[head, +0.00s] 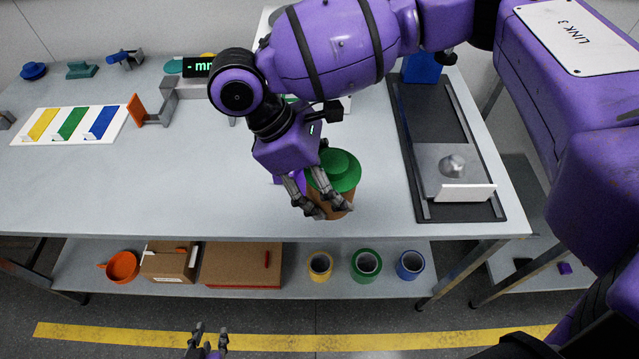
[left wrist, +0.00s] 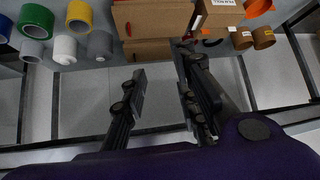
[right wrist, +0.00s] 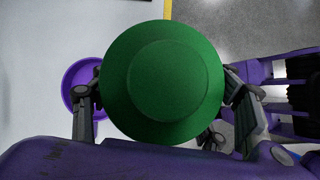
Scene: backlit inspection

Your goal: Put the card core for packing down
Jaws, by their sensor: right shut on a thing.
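The card core (head: 336,211) is a brown cylinder near the front edge of the table, below my right arm. A green flanged piece (head: 338,170) sits on its top end. My right gripper (head: 318,207) is shut around the core from the side. I cannot tell whether the core's bottom touches the table. In the right wrist view the green piece (right wrist: 162,82) fills the middle and hides the core. My left gripper (head: 208,338) is low in front of the table; in the left wrist view its fingers (left wrist: 160,68) are apart and empty.
A purple round item (right wrist: 76,88) lies beside the core. A dark fixture (head: 435,125) with a metal plate stands right. Yellow, green and blue cards (head: 72,124) lie left. The lower shelf holds boxes (head: 240,264) and coloured rolls (head: 366,264). The table's left-front is clear.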

